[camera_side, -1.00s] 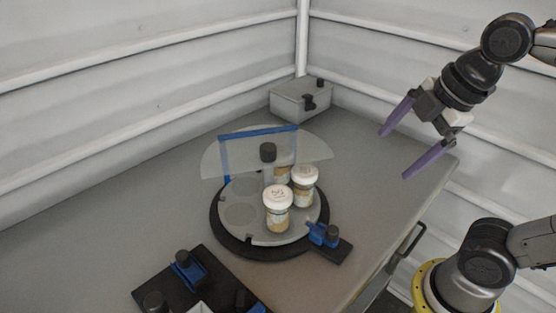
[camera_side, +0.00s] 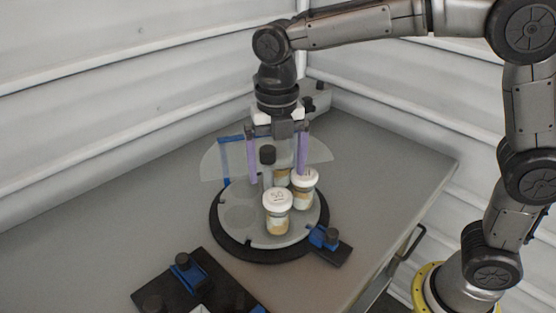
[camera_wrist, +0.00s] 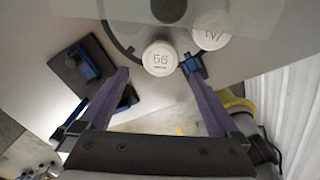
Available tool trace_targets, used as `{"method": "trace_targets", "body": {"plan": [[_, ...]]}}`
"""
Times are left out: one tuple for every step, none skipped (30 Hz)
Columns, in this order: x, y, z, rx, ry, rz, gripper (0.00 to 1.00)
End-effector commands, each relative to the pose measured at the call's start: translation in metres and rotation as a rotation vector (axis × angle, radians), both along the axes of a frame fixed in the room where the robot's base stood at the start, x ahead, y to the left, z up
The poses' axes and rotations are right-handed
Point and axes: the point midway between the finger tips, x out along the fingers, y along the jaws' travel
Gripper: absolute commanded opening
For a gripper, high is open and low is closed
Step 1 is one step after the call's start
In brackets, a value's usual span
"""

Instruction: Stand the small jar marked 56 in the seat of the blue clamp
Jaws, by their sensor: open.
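The jar marked 56 (camera_wrist: 160,58) has a white lid and stands upright on the round turntable, just beyond my fingertips in the wrist view. In the side view it appears to be the front jar (camera_side: 277,214). My gripper (camera_side: 277,178) is open and empty, pointing down over the turntable behind that jar, with purple fingers either side of the dark central knob in the picture. It also shows in the wrist view (camera_wrist: 157,75). A blue clamp (camera_side: 187,268) sits on a black plate at front left; its seat is not clear. Another blue clamp (camera_side: 322,236) is at the turntable's edge.
A second white-lidded jar (camera_side: 304,190) stands right of the front one; a third is partly hidden behind. A translucent shield (camera_side: 215,160) with a blue frame stands over the turntable's back. A grey box is behind my gripper. The table's right side is clear.

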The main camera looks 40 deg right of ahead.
Motion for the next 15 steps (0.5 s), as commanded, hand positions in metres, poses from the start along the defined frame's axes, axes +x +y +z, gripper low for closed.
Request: {"method": "trace_targets", "body": {"plan": [[-0.001,-0.001,-0.005,-0.001,0.003,-0.001,0.97],[-0.001,-0.001,-0.008,-0.001,0.004,-0.001,0.97],[-0.001,-0.001,-0.013,-0.001,0.004,-0.002,0.97],[-0.001,-0.001,-0.016,-0.002,0.003,-0.002,0.97],[-0.001,-0.001,-0.02,-0.002,0.005,-0.002,0.97],[-0.001,-0.001,-0.025,-0.001,0.004,-0.002,0.97],[-0.001,-0.001,-0.029,-0.002,0.005,-0.002,0.97],[-0.001,-0.001,-0.033,-0.002,0.003,-0.002,0.97],[-0.001,-0.001,-0.038,-0.002,0.003,-0.003,0.97],[-0.001,-0.001,-0.042,-0.002,0.005,-0.003,0.97],[-0.001,-0.001,-0.046,-0.001,0.004,-0.003,0.97],[-0.001,-0.001,-0.05,-0.001,0.004,-0.003,0.97],[-0.001,-0.001,-0.054,-0.001,0.003,-0.003,0.97],[-0.001,-0.001,-0.057,-0.001,0.003,-0.003,0.97],[-0.001,-0.001,-0.062,-0.002,0.003,-0.003,0.97]]}}
